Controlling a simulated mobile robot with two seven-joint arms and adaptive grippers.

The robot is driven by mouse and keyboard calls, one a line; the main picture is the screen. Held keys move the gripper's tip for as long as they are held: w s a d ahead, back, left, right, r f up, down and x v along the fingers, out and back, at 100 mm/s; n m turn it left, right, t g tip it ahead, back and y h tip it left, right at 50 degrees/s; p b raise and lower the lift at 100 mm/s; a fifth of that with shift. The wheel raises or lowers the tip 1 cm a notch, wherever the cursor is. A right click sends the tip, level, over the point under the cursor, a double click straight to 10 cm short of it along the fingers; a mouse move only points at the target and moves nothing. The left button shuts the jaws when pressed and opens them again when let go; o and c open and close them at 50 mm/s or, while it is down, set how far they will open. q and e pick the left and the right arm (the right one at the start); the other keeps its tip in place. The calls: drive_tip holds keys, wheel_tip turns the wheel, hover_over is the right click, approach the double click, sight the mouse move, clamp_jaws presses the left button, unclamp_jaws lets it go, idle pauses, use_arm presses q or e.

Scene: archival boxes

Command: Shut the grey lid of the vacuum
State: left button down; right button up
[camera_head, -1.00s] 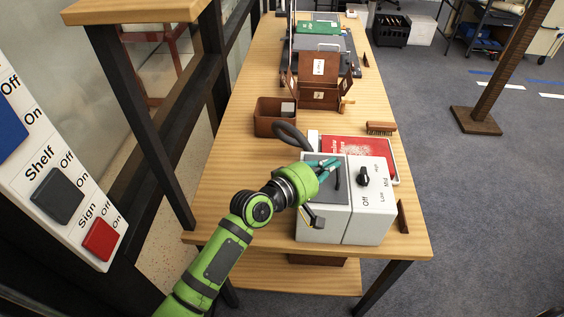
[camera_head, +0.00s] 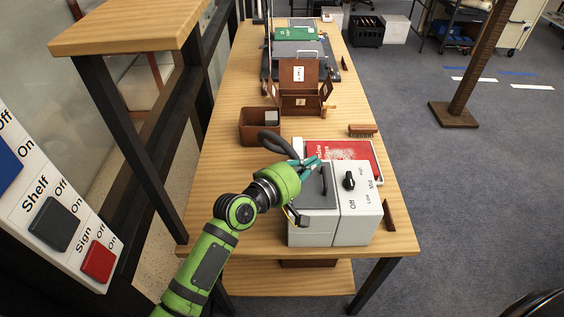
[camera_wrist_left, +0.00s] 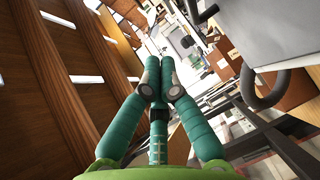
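The vacuum (camera_head: 353,212) is a pale grey box at the near end of the wooden table, with a black dial (camera_head: 349,180) on its right half. Its grey lid (camera_head: 314,198) is on the left half and has a dark handle (camera_head: 324,180). The lid looks roughly level with the top; I cannot tell whether a small gap is left. My left gripper (camera_head: 311,163) is at the lid's far left part, partly hiding it. In the left wrist view its teal fingers (camera_wrist_left: 159,80) are together with nothing between them. My right gripper is not in view.
A black hose (camera_head: 278,143) curves behind the vacuum, close to my left gripper. A red-covered item (camera_head: 345,152), a brush (camera_head: 362,130), a brown open box (camera_head: 258,130) and a brown folding box (camera_head: 300,103) stand behind. A switch panel (camera_head: 75,225) is at left.

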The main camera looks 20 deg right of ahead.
use_arm(q)
drive_tip(key=s+a+r+b, duration=0.2)
drive_tip(key=s+a+r, duration=0.4)
drive_tip(key=a, duration=0.1)
drive_tip(key=s+a+f+m+y, duration=0.1)
drive_tip(key=s+a+f+y, duration=0.25)
drive_tip(key=a+f, duration=0.4)
drive_tip(key=s+a+f+m+y, duration=0.2)
drive_tip(key=a+f+y, duration=0.2)
drive_tip(key=a+f, duration=0.35)
drive_tip(key=s+a+f+m+g+y, duration=0.1)
drive_tip(key=s+a+f+g+y, duration=0.2)
drive_tip(key=s+a, duration=0.5)
drive_tip(key=s+a+f+m+g+y, duration=0.1)
drive_tip(key=s+a+f+m+y, duration=0.15)
drive_tip(key=s+a+f, duration=0.55)
wheel_tip(320, 180, down, 20)
drive_tip(key=a+f+g+b, duration=0.1)
drive_tip(key=a+g+b, duration=0.1)
drive_tip(key=s+a+f+y+b, duration=0.1)
drive_tip(key=s+a+f, duration=0.1)
drive_tip(key=s+f, duration=1.3)
drive_tip(key=shift+s+a+g, duration=0.4)
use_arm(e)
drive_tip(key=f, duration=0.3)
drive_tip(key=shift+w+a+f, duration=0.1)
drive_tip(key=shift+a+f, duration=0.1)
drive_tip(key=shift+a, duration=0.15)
